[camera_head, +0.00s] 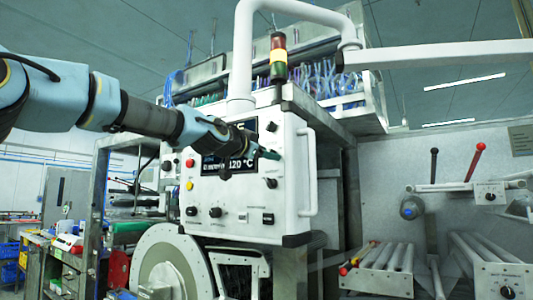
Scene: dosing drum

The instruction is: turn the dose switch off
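A white control panel (300,225) hangs in the middle of the head view and carries a dark display reading about 120 °C. Black knobs or switches sit along its lower edge, at the left (191,211), beside it (215,212) and at the right (268,218). More black controls sit at its right side, one high (271,127) and one lower (272,183). Their labels are too small to read, so I cannot tell which is the dose switch.
A red button (190,163) and a yellow button (189,185) are on the panel's left. A white handle (307,172) runs down its right edge. A white drum (172,262) stands below. Rollers (385,257) and levers are at the right. A signal lamp (279,58) stands above.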

